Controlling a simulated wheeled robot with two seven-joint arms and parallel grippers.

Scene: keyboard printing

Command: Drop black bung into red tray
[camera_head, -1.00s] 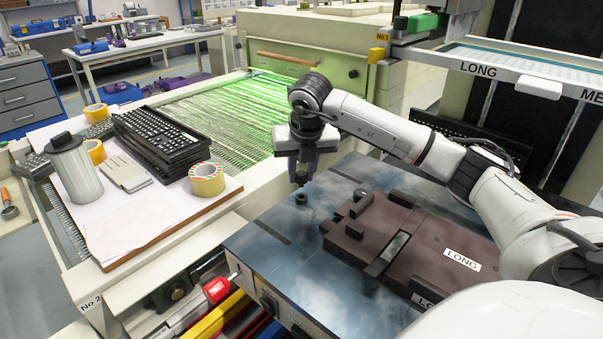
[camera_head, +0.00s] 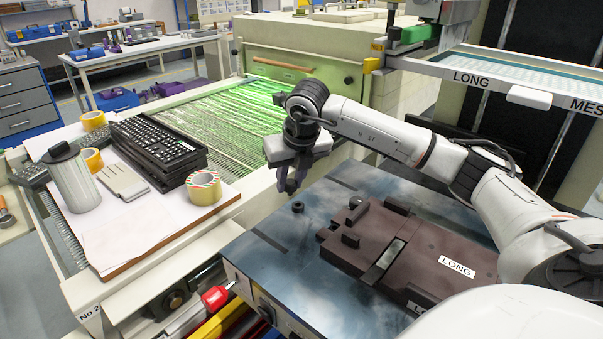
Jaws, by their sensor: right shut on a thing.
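My right gripper (camera_head: 289,187) hangs over the left back edge of the blue-grey metal plate, fingers pointing down. It is shut on a small dark thing, apparently a black bung, mostly hidden between the fingertips. Another small black bung (camera_head: 298,207) stands on the plate just below and to the right of the fingertips, apart from them. A red strip (camera_head: 237,324), which looks like the red tray, shows at the bottom, below the plate's left front edge and partly cut off by the frame. My left gripper is not in view.
The brown fixture (camera_head: 372,240) marked LONG lies on the plate (camera_head: 270,245). At left, a board holds keyboards (camera_head: 160,148), tape rolls (camera_head: 204,187) and a grey cylinder (camera_head: 73,180). A red-handled part (camera_head: 215,298) juts out near the red strip. A screen frame (camera_head: 480,77) is at upper right.

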